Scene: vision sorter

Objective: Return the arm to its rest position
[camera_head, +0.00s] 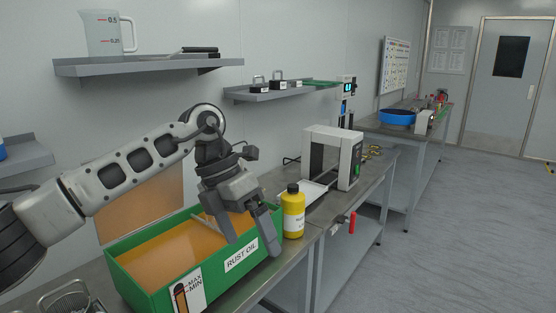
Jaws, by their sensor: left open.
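My left arm (120,175) comes in from the left and reaches over the bench. My left gripper (250,243) points down, open, with nothing seen between its fingers. It is above or in front of the right end of the green rust oil box (130,268), close to the yellow bottle (293,212). I cannot tell whether a finger touches the box. My right gripper is not in view.
The box holds orange liquid (160,252). A white and grey machine (335,155) stands farther along the bench (313,230). A wire basket (70,300) is at the lower left. Wall shelves (150,66) hang above. The floor (460,220) at right is clear.

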